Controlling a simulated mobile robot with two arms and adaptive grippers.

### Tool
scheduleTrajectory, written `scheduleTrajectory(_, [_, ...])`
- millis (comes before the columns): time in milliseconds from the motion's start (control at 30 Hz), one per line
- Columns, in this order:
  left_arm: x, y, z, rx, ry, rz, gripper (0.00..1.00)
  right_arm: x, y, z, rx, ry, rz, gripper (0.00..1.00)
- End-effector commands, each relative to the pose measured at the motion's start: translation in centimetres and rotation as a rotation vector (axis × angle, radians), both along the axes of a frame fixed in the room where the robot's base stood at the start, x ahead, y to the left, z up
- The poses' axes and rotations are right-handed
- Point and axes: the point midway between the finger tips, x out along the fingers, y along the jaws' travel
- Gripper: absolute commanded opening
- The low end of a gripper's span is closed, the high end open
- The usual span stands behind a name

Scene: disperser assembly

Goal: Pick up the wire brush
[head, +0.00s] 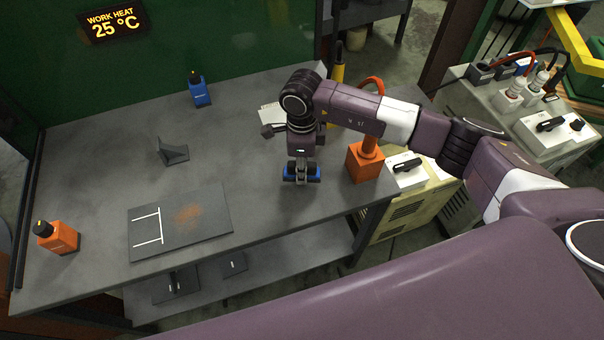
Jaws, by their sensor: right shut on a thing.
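My right gripper (301,172) points down over the right part of the grey workbench, near its front edge. It is shut on the wire brush, which shows as a blue piece (289,170) crosswise between and beside the fingers. The fingers hide much of the brush, and its bristles cannot be made out. I cannot tell whether it touches the bench top. My left gripper is not in view.
The workbench (110,130) holds a dark plate (205,228) with a rusty patch, a grey angled bracket (172,152), a blue bottle (200,92) and an orange bottle (58,237). An orange block (365,163) stands just right of my gripper. The bench's middle is clear.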

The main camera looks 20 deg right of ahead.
Motion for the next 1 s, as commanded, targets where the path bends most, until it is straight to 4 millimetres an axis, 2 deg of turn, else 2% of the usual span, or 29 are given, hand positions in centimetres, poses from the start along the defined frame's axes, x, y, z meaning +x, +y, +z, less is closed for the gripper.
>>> scheduleTrajectory(400, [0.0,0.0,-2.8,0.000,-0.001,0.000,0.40,0.2,0.0,11.3,0.000,-0.009,0.000,0.00])
scheduleTrajectory(500, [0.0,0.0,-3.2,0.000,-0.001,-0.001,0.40,0.2,0.0,13.6,0.000,-0.006,0.001,0.00])
scheduleTrajectory(700, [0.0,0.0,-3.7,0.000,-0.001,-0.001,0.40,0.1,0.0,16.5,0.000,-0.002,0.000,0.00])
scheduleTrajectory(1000, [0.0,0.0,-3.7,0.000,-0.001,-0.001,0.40,0.0,0.0,17.4,0.000,0.000,0.000,0.00])
